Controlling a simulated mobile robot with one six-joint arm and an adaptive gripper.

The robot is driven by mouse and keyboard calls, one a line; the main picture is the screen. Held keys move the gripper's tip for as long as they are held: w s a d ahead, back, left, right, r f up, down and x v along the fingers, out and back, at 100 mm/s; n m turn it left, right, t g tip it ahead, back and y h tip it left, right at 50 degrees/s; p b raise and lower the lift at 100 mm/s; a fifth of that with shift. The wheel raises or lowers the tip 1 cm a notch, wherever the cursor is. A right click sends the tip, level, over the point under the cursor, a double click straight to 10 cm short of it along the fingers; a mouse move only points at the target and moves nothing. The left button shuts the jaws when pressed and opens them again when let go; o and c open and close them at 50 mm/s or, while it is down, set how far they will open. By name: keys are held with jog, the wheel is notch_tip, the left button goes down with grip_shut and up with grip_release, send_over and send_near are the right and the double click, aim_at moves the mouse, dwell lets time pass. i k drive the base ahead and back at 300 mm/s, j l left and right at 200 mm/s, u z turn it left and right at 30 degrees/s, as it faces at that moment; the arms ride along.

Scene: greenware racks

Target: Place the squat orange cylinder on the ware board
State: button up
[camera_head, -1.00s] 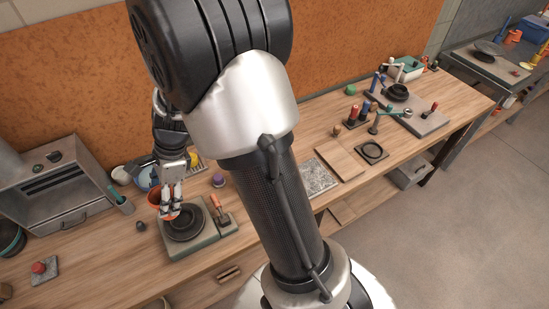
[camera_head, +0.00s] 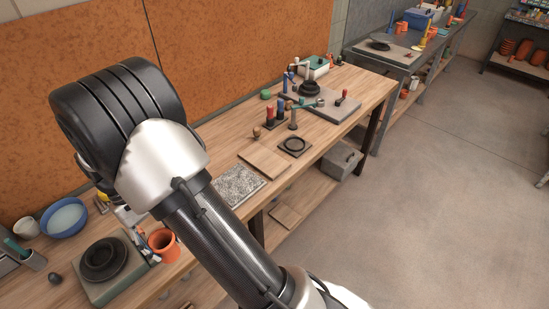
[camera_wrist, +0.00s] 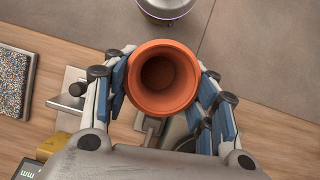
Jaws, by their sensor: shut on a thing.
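The squat orange cylinder (camera_wrist: 163,78) is a terracotta-orange open vessel with a dark hollow. In the wrist view it sits between both fingers of my gripper (camera_wrist: 163,84), which is shut on it. In the head view the orange cylinder (camera_head: 163,244) shows near the bench's front edge, right of a dark round wheel; my gripper (camera_head: 146,240) is mostly hidden behind my arm there. A flat plain wooden board (camera_head: 265,162), which looks like the ware board, lies bare on the bench to the right, apart from the gripper.
A speckled slab (camera_head: 240,185) lies just left of the board. A dark ring on a square base (camera_head: 295,146) is to its right, with upright coloured-topped tools (camera_head: 276,117) behind. The dark wheel (camera_head: 103,259) and a blue bowl (camera_head: 64,217) stand left.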

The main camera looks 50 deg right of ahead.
aim_at(264, 159)
jog(key=l+z, duration=0.1)
jog(key=z, duration=0.35)
jog(key=i+z, duration=0.15)
jog(key=z, duration=0.3)
jog(key=i+l+z, duration=0.1)
jog(key=z, duration=0.4)
jog(key=i+z, duration=0.1)
jog(key=z, duration=0.35)
